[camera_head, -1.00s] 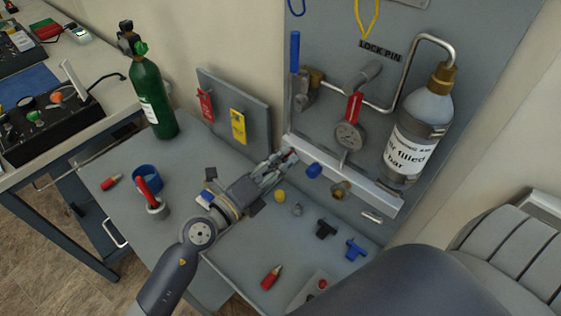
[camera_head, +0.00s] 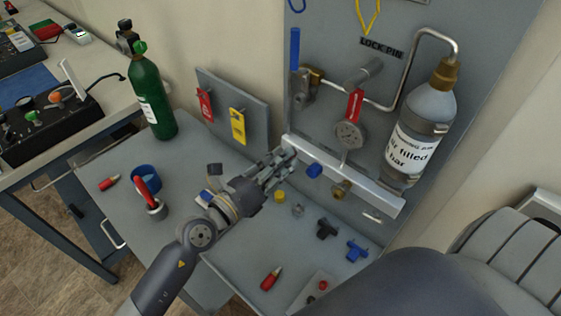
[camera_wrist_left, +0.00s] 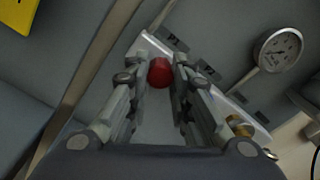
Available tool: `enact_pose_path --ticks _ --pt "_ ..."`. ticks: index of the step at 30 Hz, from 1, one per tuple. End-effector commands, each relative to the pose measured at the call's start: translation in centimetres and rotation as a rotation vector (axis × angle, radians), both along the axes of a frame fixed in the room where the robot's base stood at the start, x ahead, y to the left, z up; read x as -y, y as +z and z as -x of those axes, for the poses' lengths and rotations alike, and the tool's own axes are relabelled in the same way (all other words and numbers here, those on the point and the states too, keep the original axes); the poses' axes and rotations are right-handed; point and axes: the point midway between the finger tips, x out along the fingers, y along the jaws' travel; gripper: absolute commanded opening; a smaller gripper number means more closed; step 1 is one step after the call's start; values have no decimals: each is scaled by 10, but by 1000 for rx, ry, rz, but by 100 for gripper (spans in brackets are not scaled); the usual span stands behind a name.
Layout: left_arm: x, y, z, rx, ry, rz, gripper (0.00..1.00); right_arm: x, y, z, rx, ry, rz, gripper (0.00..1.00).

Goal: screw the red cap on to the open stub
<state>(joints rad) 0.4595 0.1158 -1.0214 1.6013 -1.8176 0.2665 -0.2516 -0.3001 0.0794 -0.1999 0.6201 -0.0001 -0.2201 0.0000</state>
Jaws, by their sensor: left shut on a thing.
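My left gripper (camera_head: 283,159) is at the left end of the silver rail (camera_head: 377,197) on the upright panel. In the left wrist view, a red cap (camera_wrist_left: 159,72) sits between the fingertips of the left gripper (camera_wrist_left: 159,68), and the fingers are shut on it. The cap's far side is hidden, so I cannot tell whether it touches a stub. In the head view the gripper hides the cap. A brass stub (camera_head: 341,188) with no cap on it shows on the rail, right of a blue cap (camera_head: 314,170). My right gripper is not in view.
A yellow cap (camera_head: 280,196), a black tee piece (camera_head: 326,229) and a blue one (camera_head: 357,250) lie on the table below the rail. A gauge (camera_head: 349,135) and a grey bottle (camera_head: 415,130) are on the panel. A green cylinder (camera_head: 153,100) stands left.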

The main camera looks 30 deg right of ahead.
Motion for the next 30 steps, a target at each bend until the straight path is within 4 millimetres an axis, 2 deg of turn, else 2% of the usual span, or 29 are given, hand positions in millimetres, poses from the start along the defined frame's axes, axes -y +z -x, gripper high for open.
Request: enact_pose_path --ticks 10,18,26,30 --pt "0 -2 1 51 -2 -21 0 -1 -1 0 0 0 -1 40" --pt "0 -3 0 308 -2 -112 0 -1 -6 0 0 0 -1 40" --pt "0 -2 1 323 -2 -117 0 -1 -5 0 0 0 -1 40" --pt "0 -3 1 396 -3 -142 0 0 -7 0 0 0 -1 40"
